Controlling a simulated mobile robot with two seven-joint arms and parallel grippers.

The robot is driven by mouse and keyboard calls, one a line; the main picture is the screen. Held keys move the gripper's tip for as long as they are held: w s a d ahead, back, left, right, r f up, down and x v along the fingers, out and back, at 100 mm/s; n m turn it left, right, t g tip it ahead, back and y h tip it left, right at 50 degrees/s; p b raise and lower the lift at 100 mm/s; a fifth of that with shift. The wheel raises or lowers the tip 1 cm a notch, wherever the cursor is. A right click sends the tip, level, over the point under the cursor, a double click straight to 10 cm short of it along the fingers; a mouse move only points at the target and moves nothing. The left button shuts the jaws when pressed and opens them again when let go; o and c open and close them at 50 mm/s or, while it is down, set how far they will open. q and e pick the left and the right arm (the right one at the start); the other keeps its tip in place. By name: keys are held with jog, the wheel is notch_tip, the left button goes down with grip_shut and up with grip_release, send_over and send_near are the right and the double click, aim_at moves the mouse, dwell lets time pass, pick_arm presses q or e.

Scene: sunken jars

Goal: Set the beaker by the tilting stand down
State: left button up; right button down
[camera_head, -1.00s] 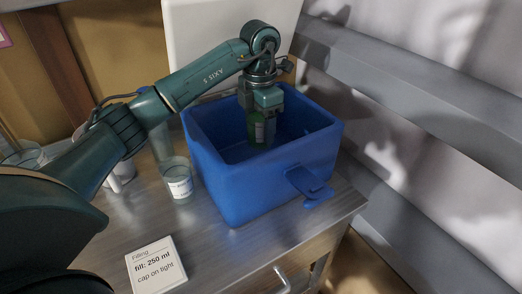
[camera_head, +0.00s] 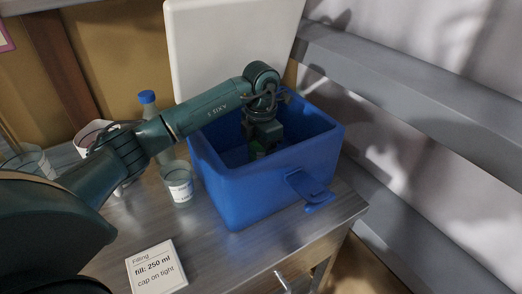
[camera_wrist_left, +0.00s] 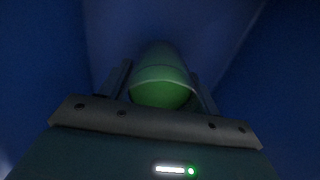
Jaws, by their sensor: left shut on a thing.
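My left gripper (camera_head: 262,146) reaches down inside the open blue box (camera_head: 265,185). In the left wrist view it is shut on a green round vessel (camera_wrist_left: 162,92), with one finger on each side. The head view shows only a bit of green at the fingers; the vessel's lower part is hidden by the box wall. I cannot tell if it touches the box floor. A clear beaker (camera_head: 178,188) with a white label stands on the table left of the box. I cannot make out a tilting stand. My right gripper is not in view.
The box's white lid (camera_head: 225,45) stands open behind it. A blue-capped bottle (camera_head: 148,98), a pale container (camera_head: 92,134) and a glass vessel (camera_head: 30,160) are at the left. A sign (camera_head: 156,266) reads "fill: 250 ml, cap on tight". The front tabletop is mostly clear.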

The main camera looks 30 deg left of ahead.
pick_arm(q)
jog(key=o, duration=1.1)
jog(key=shift+r, duration=0.2)
notch_tip(320, 180, up, 12)
jog(key=shift+f, duration=0.1)
